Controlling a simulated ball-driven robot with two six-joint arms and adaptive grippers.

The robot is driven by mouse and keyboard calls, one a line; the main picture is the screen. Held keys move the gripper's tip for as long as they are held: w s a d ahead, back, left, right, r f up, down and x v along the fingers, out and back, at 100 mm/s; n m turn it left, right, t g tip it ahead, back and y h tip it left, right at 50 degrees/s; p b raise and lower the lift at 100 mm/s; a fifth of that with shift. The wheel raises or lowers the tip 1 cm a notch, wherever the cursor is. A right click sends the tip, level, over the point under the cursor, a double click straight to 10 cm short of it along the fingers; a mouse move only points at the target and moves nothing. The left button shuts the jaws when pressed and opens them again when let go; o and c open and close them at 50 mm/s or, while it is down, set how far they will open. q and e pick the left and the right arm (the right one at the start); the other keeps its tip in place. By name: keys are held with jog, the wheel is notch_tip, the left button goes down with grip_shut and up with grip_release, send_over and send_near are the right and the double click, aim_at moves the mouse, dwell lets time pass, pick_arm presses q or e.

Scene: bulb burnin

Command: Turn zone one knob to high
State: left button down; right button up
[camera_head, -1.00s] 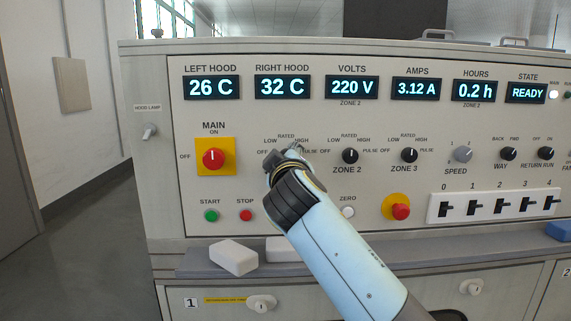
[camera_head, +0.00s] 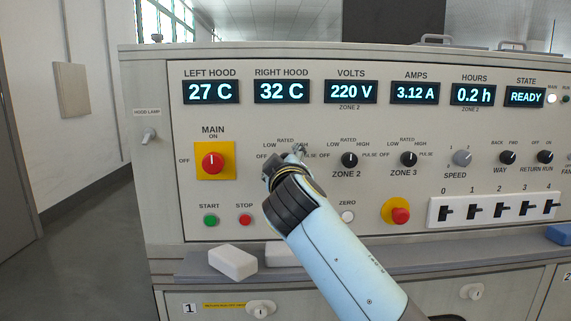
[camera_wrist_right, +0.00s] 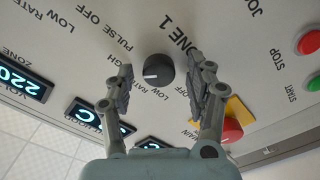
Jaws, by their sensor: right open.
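The zone 1 knob (camera_wrist_right: 158,69) is round and black with a white pointer line. In the right wrist view it sits between the two fingers of my right gripper (camera_wrist_right: 163,72), with a visible gap on each side. Its pointer line points to the left in that view, near the HIGH and RATED lettering. In the head view my right gripper (camera_head: 289,158) is in front of the panel (camera_head: 300,215) and hides this knob. My right gripper is open. My left gripper is not in view.
The zone 2 knob (camera_head: 349,160) and zone 3 knob (camera_head: 409,159) are to the right. The red main switch (camera_head: 213,163) is to the left, above the start button (camera_head: 211,221) and stop button (camera_head: 245,221). A white block (camera_head: 232,262) lies on the ledge below.

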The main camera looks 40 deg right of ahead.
jog(key=v, duration=0.7)
jog(key=shift+s, duration=0.25)
jog(key=shift+a, duration=0.1)
jog(key=s+a+f+n+g+y+p, duration=0.1)
jog(key=s+f+g+y, duration=0.1)
jog(key=f, duration=1)
jog(key=s+a+f+n+g+y+p, duration=0.1)
jog(key=s+f+n+g+y, duration=0.1)
jog(key=f, duration=1)
jog(key=s+f+g+y, duration=0.1)
jog(key=s+f+g, duration=0.1)
jog(key=s+f, duration=0.45)
jog(key=s+f+g+y, duration=0.1)
jog(key=s+f, duration=0.3)
jog(key=f, duration=0.6)
jog(key=s+f+m+g+y, duration=0.1)
jog(key=s+f, duration=0.5)
jog(key=s, duration=0.6)
jog(key=s+f+m+g+y+p, duration=0.1)
jog(key=s+f+m+g, duration=0.2)
jog(key=s, duration=1)
jog(key=s+f+m+g, duration=0.1)
jog(key=s+f+g, duration=0.3)
jog(key=s+f, duration=0.5)
jog(key=s, duration=0.4)
jog(key=shift+d+f+m+y+p, duration=0.35)
jog(key=shift+d+f+m+y, duration=0.05)
jog(key=shift+s, duration=0.15)
